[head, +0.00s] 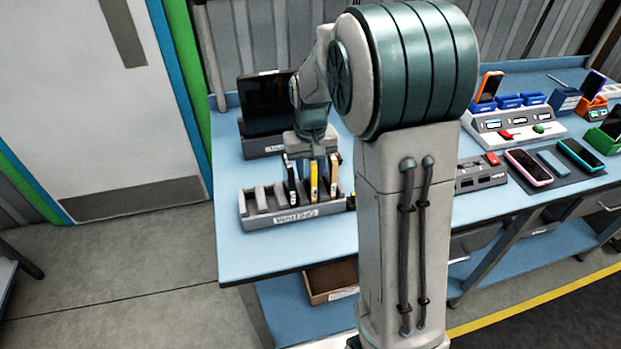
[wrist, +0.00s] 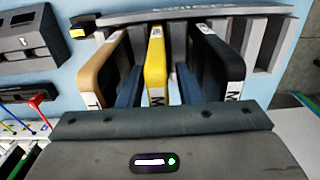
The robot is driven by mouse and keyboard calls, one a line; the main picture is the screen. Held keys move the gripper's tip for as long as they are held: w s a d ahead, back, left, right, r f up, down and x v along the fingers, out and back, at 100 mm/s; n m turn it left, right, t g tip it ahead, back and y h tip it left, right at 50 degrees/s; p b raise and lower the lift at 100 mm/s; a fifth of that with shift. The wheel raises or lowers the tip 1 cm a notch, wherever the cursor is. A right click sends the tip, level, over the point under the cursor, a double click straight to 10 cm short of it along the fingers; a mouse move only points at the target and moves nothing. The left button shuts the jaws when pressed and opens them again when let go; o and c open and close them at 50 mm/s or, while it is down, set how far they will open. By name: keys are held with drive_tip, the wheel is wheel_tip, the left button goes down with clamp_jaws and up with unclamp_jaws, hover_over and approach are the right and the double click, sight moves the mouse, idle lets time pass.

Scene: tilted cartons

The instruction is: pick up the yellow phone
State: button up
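The yellow phone (head: 313,181) stands on edge in a slot of a grey rack (head: 262,222) labelled "WAITING". In the wrist view the yellow phone (wrist: 157,68) is upright between my two dark blue fingers. My gripper (wrist: 159,78) is open around it, one finger on each side. A gap shows between the phone and the right finger; the left finger looks close to it, and contact cannot be told. In the head view my gripper (head: 312,158) is low over the rack, its fingers mostly hidden among the phones.
An orange-brown phone (wrist: 102,68) and a black phone (wrist: 218,62) stand close outside my fingers. A dark screen (head: 266,105) is behind the rack. A grey device (head: 481,175), a pink-edged phone (head: 528,167) and a teal-edged phone (head: 581,155) lie to the right. The rack's left slots are empty.

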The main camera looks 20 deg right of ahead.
clamp_jaws()
drive_tip(key=shift+r, duration=0.1)
wheel_tip(320, 180, up, 10)
drive_tip(key=shift+f+b, duration=0.1)
drive_tip(key=shift+b, duration=0.4)
drive_tip(key=shift+r+p, duration=0.65)
drive_tip(key=shift+r, duration=0.15)
idle(0.3)
wheel_tip(320, 180, up, 3)
drive_tip(key=shift+f+p, duration=0.1)
drive_tip(key=shift+p, duration=1.15)
